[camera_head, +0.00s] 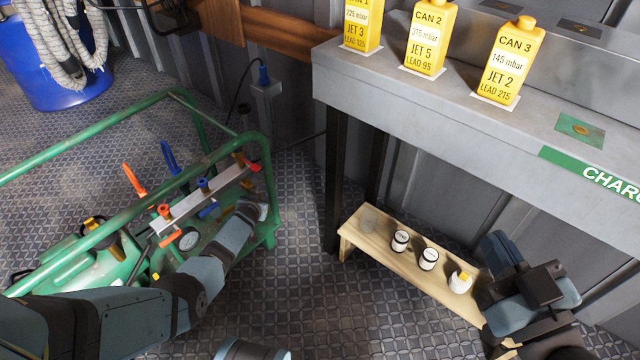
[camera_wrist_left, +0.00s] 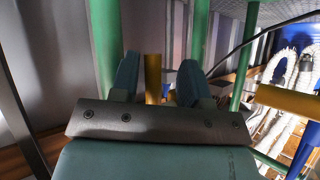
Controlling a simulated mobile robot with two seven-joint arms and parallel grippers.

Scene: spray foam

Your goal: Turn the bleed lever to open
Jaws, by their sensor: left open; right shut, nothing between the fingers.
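The green cart (camera_head: 178,95) carries a pale valve bar (camera_head: 205,200) with orange, blue and red levers. A yellow lever or rod (camera_wrist_left: 153,78) stands between the fingers of my open left gripper (camera_wrist_left: 157,80) in the left wrist view; I cannot tell whether it is the bleed lever or whether the fingers touch it. In the head view my left gripper (camera_head: 260,207) is at the right end of the cart, beside the bar, its fingertips hard to make out. My right gripper (camera_head: 500,252) is shut and empty near the right end of the low wooden bench.
The wooden bench (camera_head: 375,240) holds several small white containers. Yellow cans (camera_head: 425,40) stand on the grey counter (camera_head: 420,98). A blue drum (camera_head: 60,85) with hoses is at the back left. The floor between cart and bench is clear.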

